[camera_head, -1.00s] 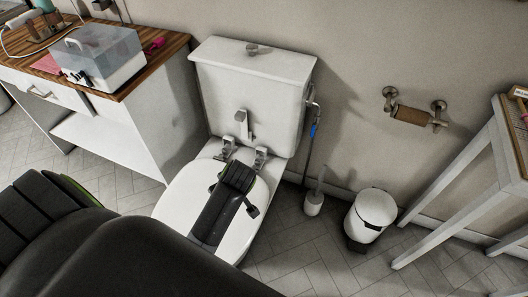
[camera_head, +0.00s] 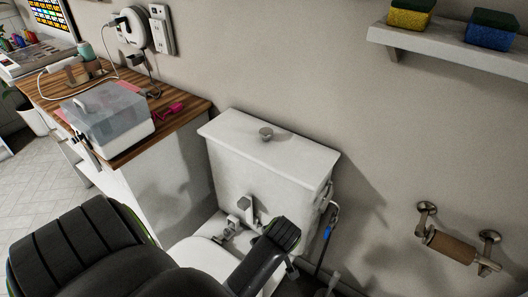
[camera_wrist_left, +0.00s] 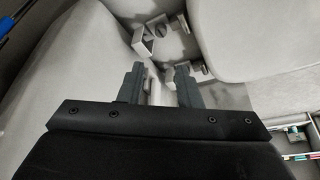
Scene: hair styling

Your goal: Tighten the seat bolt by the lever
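The white toilet has its tank (camera_head: 265,155) against the wall and its seat lid (camera_head: 205,255) below, partly covered by my arm. Metal seat fittings (camera_head: 232,223) sit between lid and tank, and a grey upright lever-like part (camera_head: 248,207) stands at the tank's front. In the left wrist view, a metal bracket (camera_wrist_left: 142,43) and another metal block (camera_wrist_left: 200,71) lie just beyond my left gripper (camera_wrist_left: 160,72). Its fingers are apart, with a pale strip visible between them; contact cannot be told. In the head view the fingers are hidden behind my arm. My right gripper is not in view.
A wooden counter (camera_head: 185,113) with a clear-lidded box (camera_head: 105,120) stands left of the toilet. A paper roll holder (camera_head: 452,247) and a shelf (camera_head: 430,42) are on the right wall.

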